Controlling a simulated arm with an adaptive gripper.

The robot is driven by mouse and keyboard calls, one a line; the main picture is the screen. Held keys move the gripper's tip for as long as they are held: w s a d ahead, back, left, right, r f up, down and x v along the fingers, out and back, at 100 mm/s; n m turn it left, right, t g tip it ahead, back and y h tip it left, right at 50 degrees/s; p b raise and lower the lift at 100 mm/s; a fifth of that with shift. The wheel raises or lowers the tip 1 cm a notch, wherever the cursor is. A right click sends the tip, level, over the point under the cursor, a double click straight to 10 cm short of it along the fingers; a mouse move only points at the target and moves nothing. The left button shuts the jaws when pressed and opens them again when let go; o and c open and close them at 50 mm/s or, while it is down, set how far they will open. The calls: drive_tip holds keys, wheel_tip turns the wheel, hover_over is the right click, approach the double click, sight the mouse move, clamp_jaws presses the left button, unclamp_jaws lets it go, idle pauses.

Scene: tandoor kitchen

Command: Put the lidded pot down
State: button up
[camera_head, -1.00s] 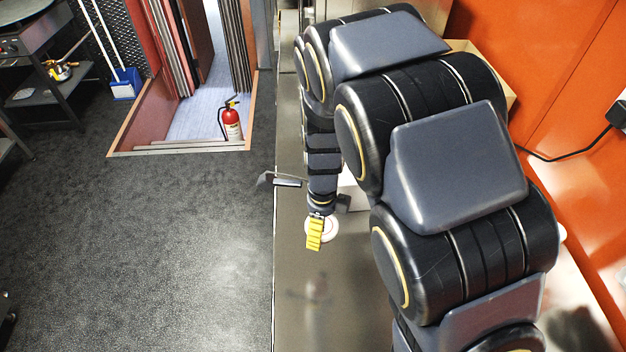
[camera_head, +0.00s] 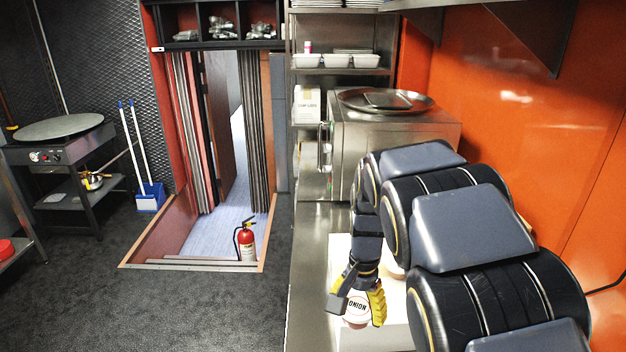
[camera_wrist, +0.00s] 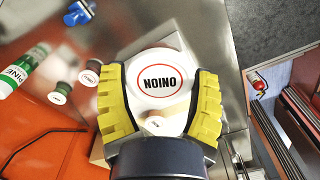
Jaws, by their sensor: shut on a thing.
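The lidded pot (camera_head: 357,308) is white with a round label reading ONION. In the head view my gripper (camera_head: 358,302) has its yellow-padded fingers on both sides of it, over the steel counter. In the wrist view the same pot (camera_wrist: 160,70) fills the space between the yellow pads of my gripper (camera_wrist: 160,82), which is shut on it. Its lid faces the wrist camera. I cannot tell whether its base touches a surface or hangs above one.
Smaller labelled pots (camera_wrist: 90,78) and a green bottle (camera_wrist: 20,70) show in the wrist view. A steel oven (camera_head: 395,135) stands at the counter's far end. Bare counter (camera_head: 310,260) lies left of my arm.

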drive_tip(key=d+r+n, duration=0.1)
drive_tip(key=n, duration=0.1)
drive_tip(key=w+r+n, duration=0.1)
drive_tip(key=r+n, duration=0.1)
drive_tip(key=d+r+n, duration=0.1)
drive_tip(key=r+n, duration=0.1)
drive_tip(key=n, duration=0.1)
drive_tip(key=shift+w+d, duration=0.25)
drive_tip(key=shift+d, duration=0.05)
drive_tip(key=s+d+f+m, duration=0.3)
drive_tip(key=d+f+m, duration=0.3)
drive_tip(key=f, duration=0.1)
drive_tip(key=s+d+f+m, duration=0.4)
drive_tip(key=d+f+m, duration=0.2)
drive_tip(key=f+m, duration=0.1)
drive_tip(key=s+d+f+m, duration=0.3)
drive_tip(key=d+f+m, duration=0.4)
drive_tip(key=f, duration=0.2)
drive_tip(key=shift+s, duration=0.25)
drive_tip(key=shift+f, duration=2)
drive_tip(key=o, duration=1.1)
drive_tip(key=shift+f, duration=0.15)
drive_tip(key=shift+c, duration=0.2)
